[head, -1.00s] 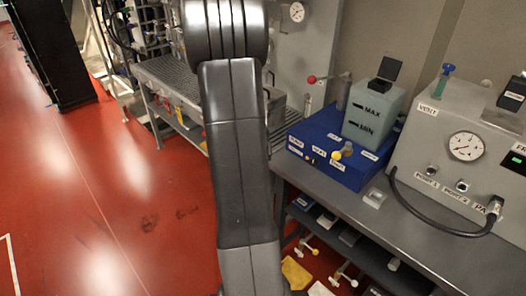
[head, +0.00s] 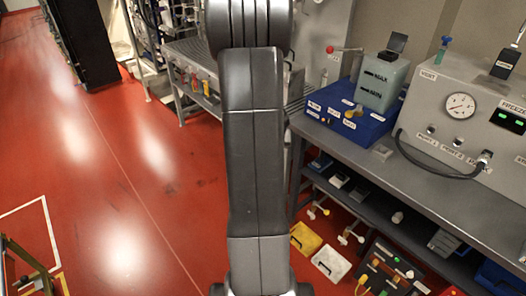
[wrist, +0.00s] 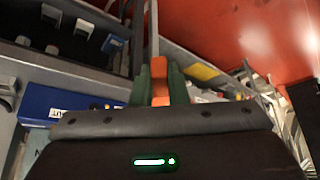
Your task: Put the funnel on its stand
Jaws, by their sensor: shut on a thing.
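My gripper (wrist: 160,88) shows in the wrist view, with two green fingers closed on an upright orange piece (wrist: 159,68). Only a narrow part of this piece shows, so I cannot tell whether it is the funnel. In the head view my arm fills the middle and my gripper is not visible. I cannot make out a funnel or its stand for certain in the head view.
At the right, a grey bench (head: 456,178) carries a blue labelled box (head: 338,122), a grey-green MAX/MIN tank (head: 381,84) and a gauge panel (head: 470,120). Trays lie on its lower shelf. Red floor at left is mostly clear.

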